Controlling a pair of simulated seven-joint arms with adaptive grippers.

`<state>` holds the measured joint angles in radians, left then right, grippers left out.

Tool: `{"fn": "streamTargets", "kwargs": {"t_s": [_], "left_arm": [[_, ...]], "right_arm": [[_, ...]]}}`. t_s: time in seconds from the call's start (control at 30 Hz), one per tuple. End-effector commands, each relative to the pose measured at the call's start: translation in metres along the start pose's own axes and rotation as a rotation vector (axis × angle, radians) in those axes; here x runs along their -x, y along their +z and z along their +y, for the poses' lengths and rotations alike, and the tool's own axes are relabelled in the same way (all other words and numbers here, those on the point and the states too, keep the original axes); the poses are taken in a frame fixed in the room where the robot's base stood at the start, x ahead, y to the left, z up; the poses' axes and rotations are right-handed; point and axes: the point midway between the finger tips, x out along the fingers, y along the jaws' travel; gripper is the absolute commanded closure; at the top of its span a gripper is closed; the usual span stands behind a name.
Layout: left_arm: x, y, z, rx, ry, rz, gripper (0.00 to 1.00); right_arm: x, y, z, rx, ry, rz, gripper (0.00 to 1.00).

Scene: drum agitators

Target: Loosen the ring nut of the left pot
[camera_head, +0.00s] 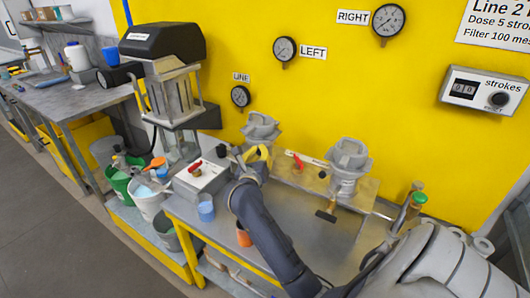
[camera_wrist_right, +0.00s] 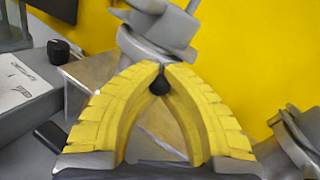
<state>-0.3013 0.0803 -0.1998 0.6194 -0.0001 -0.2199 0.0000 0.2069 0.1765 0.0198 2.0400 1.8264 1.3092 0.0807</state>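The left pot (camera_head: 262,127) is a grey metal body with a lugged top, at the back of the steel bench. My right gripper (camera_head: 258,155), with yellow ribbed fingers, is in front of its lower part and hides its ring nut in the head view. In the right wrist view the left pot (camera_wrist_right: 158,25) stands just beyond the fingertips. The fingers close together around a dark handle (camera_wrist_right: 159,85), whose rounded end shows between them; its join to the ring nut is hidden. My left gripper is not in view.
The right pot (camera_head: 347,165) stands to the right, with a black handle (camera_head: 326,215) sticking out. A red-handled valve (camera_head: 297,163) lies between the pots. A box with a red switch (camera_head: 200,177) and a blue cup (camera_head: 206,208) are to the left. The bench front is partly clear.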

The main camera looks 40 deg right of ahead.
Motion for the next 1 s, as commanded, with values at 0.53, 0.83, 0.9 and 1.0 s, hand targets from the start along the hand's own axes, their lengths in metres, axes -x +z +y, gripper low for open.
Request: {"fn": "streamTargets", "kwargs": {"t_s": [0.53, 0.83, 0.9, 1.0], "left_arm": [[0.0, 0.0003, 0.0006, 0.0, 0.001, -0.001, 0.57], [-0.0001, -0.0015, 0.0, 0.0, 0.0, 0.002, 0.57], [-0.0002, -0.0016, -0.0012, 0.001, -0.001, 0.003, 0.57], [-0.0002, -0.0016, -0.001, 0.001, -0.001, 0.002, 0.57]], "right_arm": [[-0.0003, 0.0014, -0.0015, -0.001, -0.003, -0.003, 0.69], [-0.0003, 0.0005, -0.001, -0.001, -0.002, -0.001, 0.57], [0.0007, 0.0004, -0.0008, -0.001, -0.002, -0.001, 0.57], [0.0064, 0.0002, -0.0002, -0.001, -0.001, -0.001, 0.57]]}}
